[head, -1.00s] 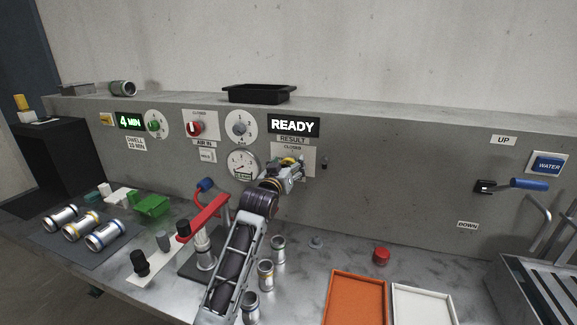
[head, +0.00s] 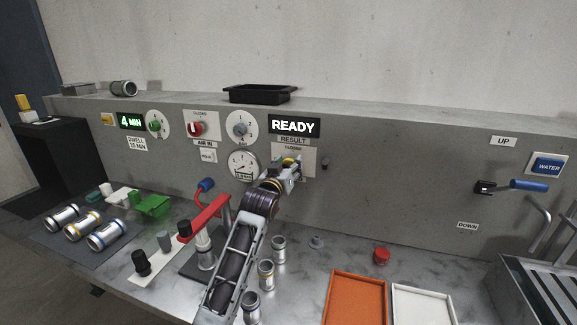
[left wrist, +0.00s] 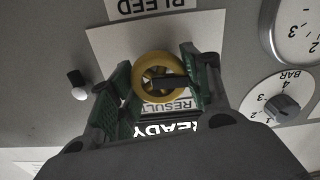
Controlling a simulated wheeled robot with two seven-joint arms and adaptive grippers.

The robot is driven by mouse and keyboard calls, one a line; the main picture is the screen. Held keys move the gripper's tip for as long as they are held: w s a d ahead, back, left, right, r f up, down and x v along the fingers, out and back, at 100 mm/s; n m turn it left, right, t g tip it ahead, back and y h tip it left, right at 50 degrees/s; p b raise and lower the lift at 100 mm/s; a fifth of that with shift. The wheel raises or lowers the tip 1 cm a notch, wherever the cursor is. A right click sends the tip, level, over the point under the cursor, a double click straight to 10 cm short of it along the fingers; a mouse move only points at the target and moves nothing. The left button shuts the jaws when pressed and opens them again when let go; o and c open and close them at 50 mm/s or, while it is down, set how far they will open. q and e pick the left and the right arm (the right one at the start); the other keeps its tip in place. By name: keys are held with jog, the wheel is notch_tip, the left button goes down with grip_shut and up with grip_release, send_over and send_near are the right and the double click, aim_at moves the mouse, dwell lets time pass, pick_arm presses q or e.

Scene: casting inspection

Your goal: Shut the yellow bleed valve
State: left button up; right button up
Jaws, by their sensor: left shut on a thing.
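The yellow bleed valve (left wrist: 158,77) is a round yellow knob with a dark bar across its middle, on a pale plate (left wrist: 105,45) on the grey panel. The plate carries a "BLEED" label in the left wrist view. My left gripper (left wrist: 163,80) has a finger on each side of the knob and is shut on it. In the head view my left gripper (head: 292,172) reaches the panel below the READY display, and only a bit of the yellow knob (head: 288,161) shows past it. My right gripper is in neither current view.
A gauge (head: 243,165), a grey bar dial (head: 239,126) and a red-handled air valve (head: 195,129) sit left of the bleed plate. A red lever (head: 205,217) and several metal castings stand on the bench below. An orange tray (head: 356,298) lies to the right.

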pick_arm(q)
jog(key=m+p, duration=0.3)
jog(key=shift+r, duration=0.15)
pick_arm(e)
jog(key=s+d, duration=0.3)
jog(key=s, duration=0.4)
pick_arm(q)
jog(key=shift+d+m+p, duration=0.1)
jog(key=shift+m+p, duration=1.1)
jog(key=m+p, duration=0.2)
jog(key=m, duration=0.1)
jog(key=m+p, duration=0.2)
jog(key=shift+m, duration=0.4)
jog(key=m+p, duration=0.1)
jog(key=m, duration=0.2)
jog(key=shift+d+m+p, duration=0.15)
jog(key=shift+m+p, duration=0.15)
jog(key=shift+p, duration=0.1)
jog(key=shift+f+m+p, duration=0.2)
jog(key=shift+m+p, duration=0.1)
jog(key=shift+m, duration=0.4)
jog(key=shift+s+f+m+p, duration=0.1)
jog(key=shift+m+p, duration=0.2)
jog(key=shift+m, duration=0.5)
pick_arm(e)
jog(key=s+a+r+g, duration=0.1)
jog(key=s+a+r, duration=0.1)
jog(key=a+r, duration=0.4)
jog(key=shift+s+r, duration=0.4)
jog(key=shift+r, duration=1.4)
